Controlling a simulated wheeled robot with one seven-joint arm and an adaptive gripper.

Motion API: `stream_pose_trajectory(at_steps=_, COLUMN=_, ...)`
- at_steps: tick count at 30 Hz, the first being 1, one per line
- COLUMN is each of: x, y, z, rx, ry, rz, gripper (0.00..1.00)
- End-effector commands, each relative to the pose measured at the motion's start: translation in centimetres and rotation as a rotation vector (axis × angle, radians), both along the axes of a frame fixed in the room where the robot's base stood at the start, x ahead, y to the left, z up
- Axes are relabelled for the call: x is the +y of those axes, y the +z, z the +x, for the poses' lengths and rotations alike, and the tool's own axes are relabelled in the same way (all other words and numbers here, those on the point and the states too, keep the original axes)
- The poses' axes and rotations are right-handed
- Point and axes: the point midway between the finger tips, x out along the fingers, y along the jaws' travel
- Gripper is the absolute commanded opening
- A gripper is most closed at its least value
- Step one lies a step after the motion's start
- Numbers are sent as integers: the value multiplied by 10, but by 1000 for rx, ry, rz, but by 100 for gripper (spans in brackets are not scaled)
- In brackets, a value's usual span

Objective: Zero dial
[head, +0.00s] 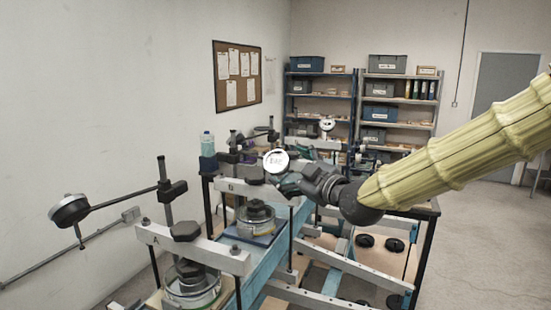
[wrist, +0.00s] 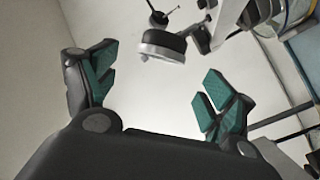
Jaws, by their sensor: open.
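A round dial gauge with a white face (head: 275,160) shows in the head view at the frame marked B, just above my gripper's fingers. A second dial gauge (head: 70,210) hangs on a rod at the left, by the frame marked A, its face turned mostly away. A third white-faced dial (head: 327,124) stands farther back. My gripper (head: 283,181) is open and empty. In the wrist view, the teal finger pads of my gripper (wrist: 158,75) are spread apart, with a dark, pale-rimmed dial gauge (wrist: 161,45) beyond them. I cannot tell which gauge that is. Dial readings are too small to tell.
Frame A's crossbar (head: 190,246) and a weight stack on a round pot (head: 256,221) at frame B stand close below my arm. A teal bottle (head: 207,144) is behind. Shelves (head: 395,112) line the back. Floor is clear at the right.

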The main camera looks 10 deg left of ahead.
Motion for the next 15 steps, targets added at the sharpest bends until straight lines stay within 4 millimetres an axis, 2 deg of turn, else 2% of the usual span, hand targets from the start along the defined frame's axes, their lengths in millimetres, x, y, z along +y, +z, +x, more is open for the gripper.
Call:
stream_pose_trajectory(at_steps=9, x=32, y=2, z=32, rx=2, ry=1, rz=-1, gripper=84)
stream_pose_trajectory(at_steps=15, x=47, y=1, z=48, rx=2, ry=-1, rz=-2, gripper=84)
